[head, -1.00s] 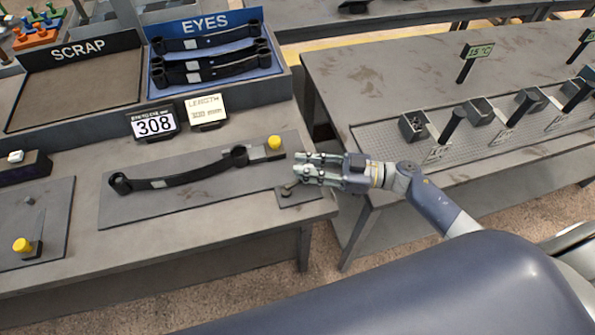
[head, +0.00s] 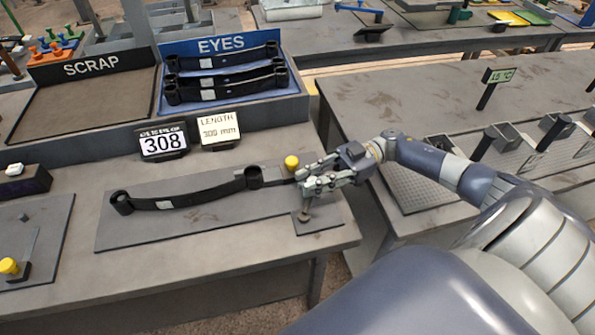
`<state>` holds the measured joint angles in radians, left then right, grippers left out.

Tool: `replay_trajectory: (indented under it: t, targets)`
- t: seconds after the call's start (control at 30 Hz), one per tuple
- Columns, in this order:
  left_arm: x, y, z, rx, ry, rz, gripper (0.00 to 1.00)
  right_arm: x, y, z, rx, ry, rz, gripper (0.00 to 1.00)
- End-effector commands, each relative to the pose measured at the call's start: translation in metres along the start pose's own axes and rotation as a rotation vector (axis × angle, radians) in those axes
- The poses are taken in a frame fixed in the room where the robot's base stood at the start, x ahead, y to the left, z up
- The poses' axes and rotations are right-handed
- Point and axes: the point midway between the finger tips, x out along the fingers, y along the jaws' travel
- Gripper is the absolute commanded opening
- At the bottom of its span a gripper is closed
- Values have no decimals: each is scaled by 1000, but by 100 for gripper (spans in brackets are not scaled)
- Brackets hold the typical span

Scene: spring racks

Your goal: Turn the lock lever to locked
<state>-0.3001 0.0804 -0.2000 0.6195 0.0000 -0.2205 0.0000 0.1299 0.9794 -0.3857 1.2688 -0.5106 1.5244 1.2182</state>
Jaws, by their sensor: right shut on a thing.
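The lock lever (head: 306,213) stands on a small grey plate (head: 322,226) at the right end of the bench. Its upper part is hidden by my right gripper (head: 304,181), which is shut on it. I cannot tell the lever's exact angle or any lock marking. A black leaf spring (head: 190,197) with an eye at each end lies on the grey gauge plate (head: 130,236) to the left. A yellow knob (head: 291,162) stands just behind the gripper. My left gripper is not in view.
A display reading 308 (head: 163,142) and a "LENGTH 300 mm" card (head: 219,129) stand behind the spring. Behind them are an empty SCRAP tray (head: 86,69) and a blue EYES tray (head: 222,45) holding several springs. Another bench (head: 400,85) stands to the right, across a gap.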

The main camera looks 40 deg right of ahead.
Motion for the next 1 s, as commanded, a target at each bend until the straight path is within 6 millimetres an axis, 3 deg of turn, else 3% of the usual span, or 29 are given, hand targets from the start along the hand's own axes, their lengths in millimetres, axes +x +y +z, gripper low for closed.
replay_trajectory:
  t: [0.53,0.57,0.63,1.0]
  targets:
    - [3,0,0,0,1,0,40,-9,2,-5,-8,1,1,0]
    - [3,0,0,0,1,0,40,-9,2,-5,-8,1,1,22]
    - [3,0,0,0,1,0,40,-8,2,-5,-8,1,1,38]
    - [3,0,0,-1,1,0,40,-7,-1,-2,-2,1,-8,40]
